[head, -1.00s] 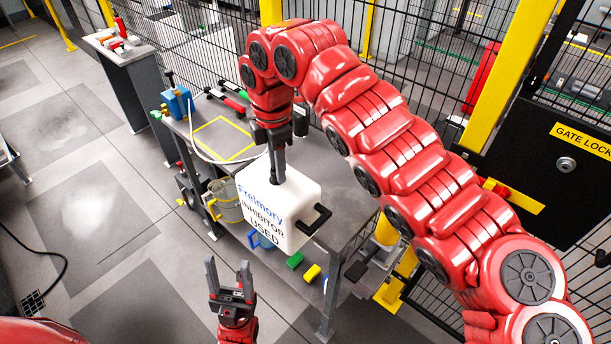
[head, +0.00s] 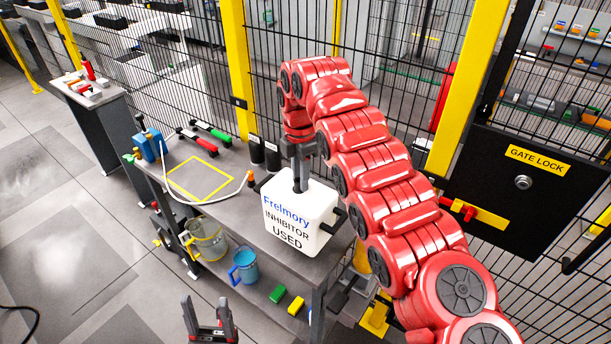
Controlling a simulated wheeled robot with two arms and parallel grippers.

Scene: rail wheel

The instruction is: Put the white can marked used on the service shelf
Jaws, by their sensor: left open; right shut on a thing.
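The white can (head: 301,215) is a boxy container with the words "Freimory INHIBITOR USED" on its front and a black handle on its right side. My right gripper (head: 299,183) is shut on the top of the can. The can is upright at the right part of the grey service shelf's top (head: 228,214); I cannot tell whether it touches the surface. A yellow square outline (head: 200,179) marks the left part of that top. My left gripper (head: 207,308) is open and empty, low in front of the shelf.
A blue bottle (head: 147,147), a pale hose (head: 190,201), red and green tools (head: 198,141) and dark cylinders (head: 264,152) are on the top. Buckets (head: 244,265) and green and yellow blocks (head: 286,299) are lower down. A mesh fence stands behind.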

